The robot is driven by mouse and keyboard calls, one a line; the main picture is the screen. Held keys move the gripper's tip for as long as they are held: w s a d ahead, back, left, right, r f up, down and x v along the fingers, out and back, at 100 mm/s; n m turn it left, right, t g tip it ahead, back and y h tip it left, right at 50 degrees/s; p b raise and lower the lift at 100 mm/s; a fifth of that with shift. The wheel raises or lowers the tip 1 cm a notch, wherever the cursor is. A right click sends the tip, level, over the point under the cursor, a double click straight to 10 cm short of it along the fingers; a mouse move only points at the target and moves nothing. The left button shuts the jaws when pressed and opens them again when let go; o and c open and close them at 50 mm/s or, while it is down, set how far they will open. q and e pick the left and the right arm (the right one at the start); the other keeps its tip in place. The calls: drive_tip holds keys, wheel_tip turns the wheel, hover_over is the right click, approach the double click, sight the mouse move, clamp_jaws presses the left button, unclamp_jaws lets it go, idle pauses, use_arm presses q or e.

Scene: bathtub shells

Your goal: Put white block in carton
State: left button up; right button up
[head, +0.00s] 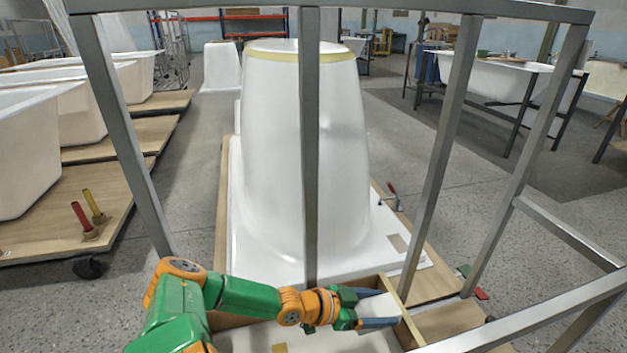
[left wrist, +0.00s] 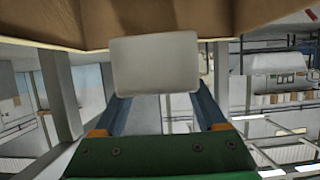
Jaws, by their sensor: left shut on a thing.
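My left gripper (head: 385,308) is shut on the white block (head: 374,307), with a blue finger on each side of it. In the left wrist view the white block (left wrist: 155,63) shows as a pale rounded rectangle held between the fingertips. The brown carton (head: 401,318) is right at the fingertips in the head view, at the lower middle right. In the left wrist view the carton's brown surface (left wrist: 90,22) fills the top, behind the block. I cannot tell whether the block touches the carton. My right gripper is not in view.
Grey metal frame bars (head: 311,150) stand upright in front of me and cross the view. Beyond them a tall white tub shell (head: 275,130) stands on a wooden board. More white tubs (head: 25,150) sit on wheeled wooden platforms at the left.

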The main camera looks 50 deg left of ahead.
use_arm(q)
wheel_tip(320, 180, down, 4)
drive_tip(key=b, duration=0.3)
wheel_tip(320, 180, down, 5)
drive_tip(key=b, duration=0.4)
drive_tip(key=shift+f, duration=0.55)
drive_tip(key=shift+r, duration=0.1)
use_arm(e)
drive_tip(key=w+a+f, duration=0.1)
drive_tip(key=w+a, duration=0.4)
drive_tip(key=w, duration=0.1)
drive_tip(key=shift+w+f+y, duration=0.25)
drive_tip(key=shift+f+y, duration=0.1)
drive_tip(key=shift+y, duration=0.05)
